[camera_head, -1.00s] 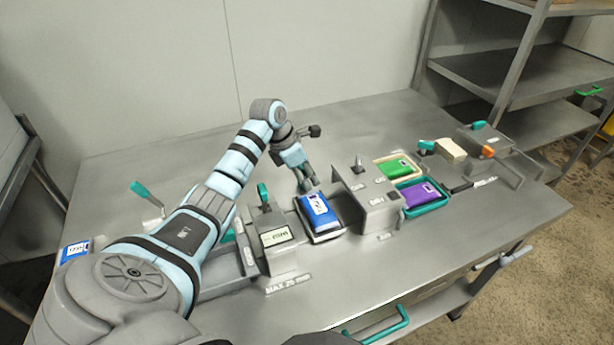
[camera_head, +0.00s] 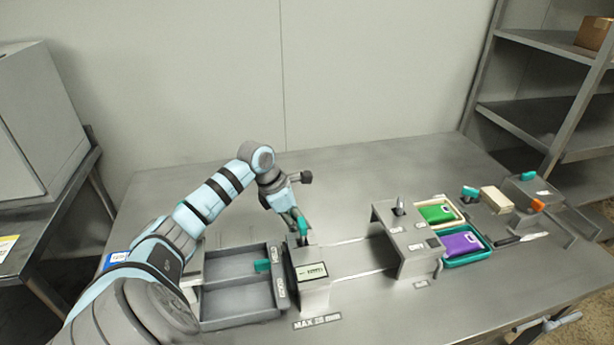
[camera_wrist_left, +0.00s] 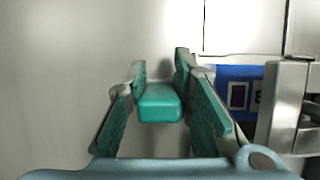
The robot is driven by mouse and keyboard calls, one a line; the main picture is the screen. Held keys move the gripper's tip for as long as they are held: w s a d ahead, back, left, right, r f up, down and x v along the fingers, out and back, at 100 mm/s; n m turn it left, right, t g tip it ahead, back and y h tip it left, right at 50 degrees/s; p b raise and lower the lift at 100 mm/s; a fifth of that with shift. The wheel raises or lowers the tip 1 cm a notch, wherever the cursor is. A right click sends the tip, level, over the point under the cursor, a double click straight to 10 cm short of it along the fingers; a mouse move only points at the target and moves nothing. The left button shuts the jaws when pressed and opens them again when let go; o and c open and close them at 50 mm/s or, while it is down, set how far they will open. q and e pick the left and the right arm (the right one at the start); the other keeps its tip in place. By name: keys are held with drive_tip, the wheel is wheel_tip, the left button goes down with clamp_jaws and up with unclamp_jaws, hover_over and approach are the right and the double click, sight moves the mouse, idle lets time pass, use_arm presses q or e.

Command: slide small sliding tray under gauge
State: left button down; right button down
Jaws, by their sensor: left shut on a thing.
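The small sliding tray is largely hidden behind the gauge in the head view. In the left wrist view its blue pouch (camera_wrist_left: 238,76) shows beside the grey gauge housing (camera_wrist_left: 288,105), which covers part of it. My right gripper is not in view.
Bare rails (camera_head: 355,272) run from the gauge to a grey bridge-like housing (camera_head: 405,240). A two-compartment grey tray (camera_head: 240,312) lies left of the gauge. Green (camera_head: 436,213) and purple (camera_head: 460,244) pouches lie in trays at right. The table behind is clear.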

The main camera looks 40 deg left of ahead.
use_arm(q)
drive_tip(key=shift+a, duration=0.1)
drive_tip(key=c, duration=1.7)
unclamp_jaws()
drive_tip(key=shift+o, duration=0.3)
drive_tip(key=shift+s, duration=0.2)
drive_tip(key=shift+a+r, duration=0.1)
drive_tip(key=shift+r, duration=0.05)
drive_tip(key=v, duration=1.1)
drive_tip(key=shift+r, duration=0.4)
drive_tip(key=shift+s, duration=0.15)
